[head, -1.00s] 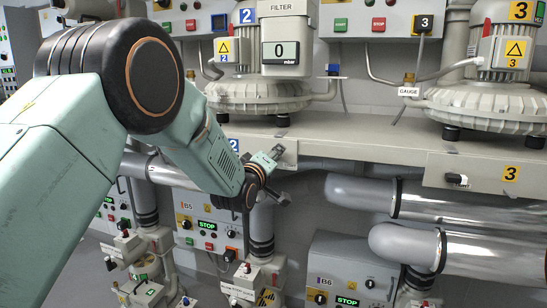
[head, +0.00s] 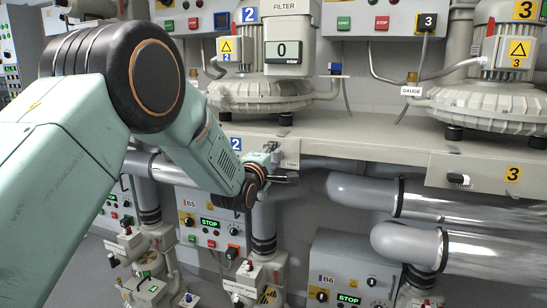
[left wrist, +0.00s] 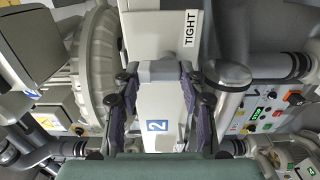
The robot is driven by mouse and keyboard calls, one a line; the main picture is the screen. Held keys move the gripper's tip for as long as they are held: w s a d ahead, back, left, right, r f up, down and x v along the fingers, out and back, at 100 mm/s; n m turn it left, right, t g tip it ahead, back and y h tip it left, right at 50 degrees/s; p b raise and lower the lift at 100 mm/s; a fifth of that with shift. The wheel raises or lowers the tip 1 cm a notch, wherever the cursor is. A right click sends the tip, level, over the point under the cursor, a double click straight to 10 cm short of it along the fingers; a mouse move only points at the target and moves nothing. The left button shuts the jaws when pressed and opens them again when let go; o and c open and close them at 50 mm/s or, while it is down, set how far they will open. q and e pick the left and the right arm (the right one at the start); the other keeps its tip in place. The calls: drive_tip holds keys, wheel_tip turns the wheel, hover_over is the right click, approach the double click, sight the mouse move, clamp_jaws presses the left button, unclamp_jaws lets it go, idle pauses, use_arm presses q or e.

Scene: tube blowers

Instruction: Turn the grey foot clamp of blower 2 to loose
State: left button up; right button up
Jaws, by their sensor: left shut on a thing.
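The grey foot clamp (left wrist: 160,72) of blower 2 sits between my left fingertips in the left wrist view. My left gripper (left wrist: 159,82) is shut on it, one finger on each side. In the head view my left gripper (head: 272,160) is at the front edge below blower 2 (head: 260,95), and my own wrist mostly hides the clamp. My right gripper is not in view.
A shelf (head: 370,145) carries blower 2 and blower 3 (head: 490,105). Silver pipes (head: 360,190) run below it, just right of my gripper. Control boxes with STOP displays (head: 209,223) stand beneath. A black-tipped clamp (head: 458,180) is at blower 3.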

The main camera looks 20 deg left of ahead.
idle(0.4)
use_arm(q)
drive_tip(key=o, duration=1.1)
drive_tip(key=shift+o, duration=0.2)
drive_tip(key=s, duration=1.2)
drive_tip(key=shift+a, duration=0.25)
